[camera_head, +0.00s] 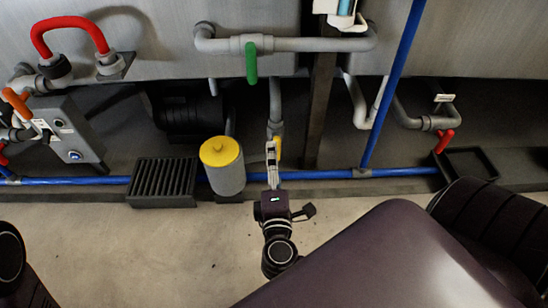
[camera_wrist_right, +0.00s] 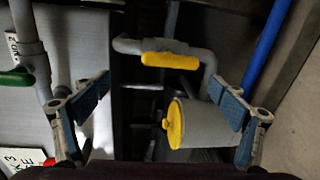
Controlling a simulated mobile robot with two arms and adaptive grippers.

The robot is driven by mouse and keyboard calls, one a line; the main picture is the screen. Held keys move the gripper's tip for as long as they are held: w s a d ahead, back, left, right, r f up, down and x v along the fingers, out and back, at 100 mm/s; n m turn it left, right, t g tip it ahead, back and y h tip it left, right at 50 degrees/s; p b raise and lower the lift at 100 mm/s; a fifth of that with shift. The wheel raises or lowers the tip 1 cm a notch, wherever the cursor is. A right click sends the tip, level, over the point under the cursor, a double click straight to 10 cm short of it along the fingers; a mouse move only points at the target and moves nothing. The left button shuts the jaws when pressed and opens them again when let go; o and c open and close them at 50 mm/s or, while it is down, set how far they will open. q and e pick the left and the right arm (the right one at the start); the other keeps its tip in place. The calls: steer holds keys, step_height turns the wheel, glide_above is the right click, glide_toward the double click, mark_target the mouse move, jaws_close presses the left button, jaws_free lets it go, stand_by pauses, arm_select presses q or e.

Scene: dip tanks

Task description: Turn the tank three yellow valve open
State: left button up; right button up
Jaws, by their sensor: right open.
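The yellow valve handle (camera_wrist_right: 170,61) sits on a grey pipe in the right wrist view, ahead of my right gripper (camera_wrist_right: 158,95) and between the lines of its two fingers. The fingers are spread wide and hold nothing. In the head view my right gripper (camera_head: 272,152) reaches up to the pipe under the tank. A small part of the yellow handle (camera_head: 278,148) shows beside its fingertips; the rest is hidden. I cannot tell whether they touch. My left gripper is not in view.
A grey canister with a yellow lid (camera_head: 222,165) stands close to the left of my right gripper. A green valve handle (camera_head: 252,62) hangs above. A blue pipe (camera_head: 320,174) runs along the floor edge. A red valve handle (camera_head: 444,140) is at right.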

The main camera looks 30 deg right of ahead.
steer(key=shift+v, duration=0.8)
steer(key=shift+f, duration=0.1)
